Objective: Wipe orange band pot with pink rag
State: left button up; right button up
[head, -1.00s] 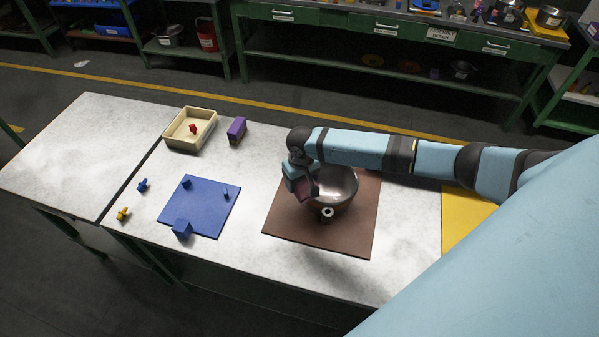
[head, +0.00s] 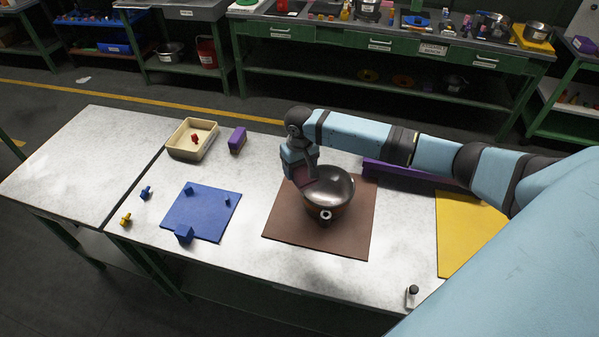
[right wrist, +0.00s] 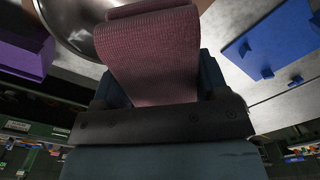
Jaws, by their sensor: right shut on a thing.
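The pot (head: 340,212) stands on a brown mat (head: 285,235). It has a shiny dark metal bowl and a small pale round fitting low at its front. An orange band is hard to make out; the side below the rim looks brownish. My right gripper (head: 303,172) is shut on the pink rag (head: 308,181), which is at the left rim of the pot. In the right wrist view the rag (right wrist: 152,58) spreads out in front of the pot (right wrist: 72,22); contact cannot be told for sure. My left gripper is out of view.
A blue mat (head: 205,215) with blue pieces lies left of the brown mat. A beige tray (head: 180,153) holds a red piece. A purple block (head: 237,140) stands beside it. A yellow mat (head: 465,235) is at the right.

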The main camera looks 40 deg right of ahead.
jog(key=shift+w+d+f, duration=0.15)
jog(key=shift+r, duration=1.5)
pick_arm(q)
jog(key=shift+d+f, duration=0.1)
pick_arm(e)
jog(key=shift+r, duration=1.55)
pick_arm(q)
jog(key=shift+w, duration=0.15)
